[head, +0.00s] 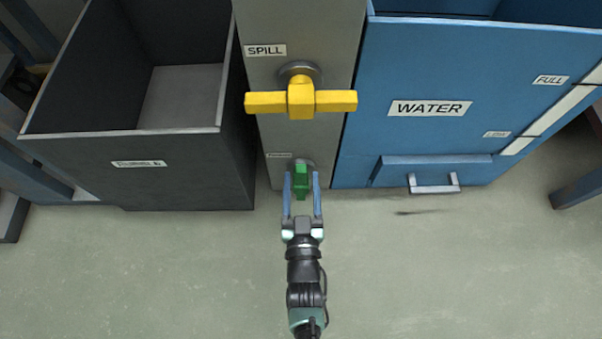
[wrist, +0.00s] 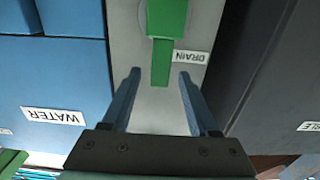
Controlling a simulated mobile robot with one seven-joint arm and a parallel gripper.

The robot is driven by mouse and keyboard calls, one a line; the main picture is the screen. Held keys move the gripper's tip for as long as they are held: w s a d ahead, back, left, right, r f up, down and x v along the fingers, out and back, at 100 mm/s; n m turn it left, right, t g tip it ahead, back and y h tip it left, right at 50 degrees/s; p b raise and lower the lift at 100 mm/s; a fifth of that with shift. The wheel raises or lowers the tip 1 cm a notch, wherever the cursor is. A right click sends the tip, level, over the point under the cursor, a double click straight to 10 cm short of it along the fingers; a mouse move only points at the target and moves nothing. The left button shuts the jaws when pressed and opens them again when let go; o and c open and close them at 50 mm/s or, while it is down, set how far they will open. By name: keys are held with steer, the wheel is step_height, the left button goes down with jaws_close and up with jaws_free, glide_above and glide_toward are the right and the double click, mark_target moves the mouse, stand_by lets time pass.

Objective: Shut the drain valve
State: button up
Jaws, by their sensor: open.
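The drain valve has a green handle (head: 302,180), low on the grey panel (head: 264,130). In the wrist view the green handle (wrist: 162,52) shows from close up, with a narrow end pointing toward my gripper, beside a DRAIN label (wrist: 189,58). My gripper (head: 302,182) is open, with one blue finger on each side of the green handle in the head view. In the wrist view my gripper (wrist: 155,75) has its fingertips near the handle's narrow end, with gaps on both sides. I cannot tell whether either finger touches it.
A yellow cross handle (head: 301,98) sits higher on the panel under a SPILL label (head: 265,50). A dark open bin (head: 190,165) stands at left. A blue WATER tank (head: 430,75) with a grey front handle (head: 434,184) stands at right. The floor in front is clear.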

mark_target(301, 177)
steer(key=shift+w+b, duration=0.55)
steer(key=shift+w, duration=1.05)
steer(key=shift+c, duration=0.2)
jaws_close()
steer(key=shift+s, duration=0.1)
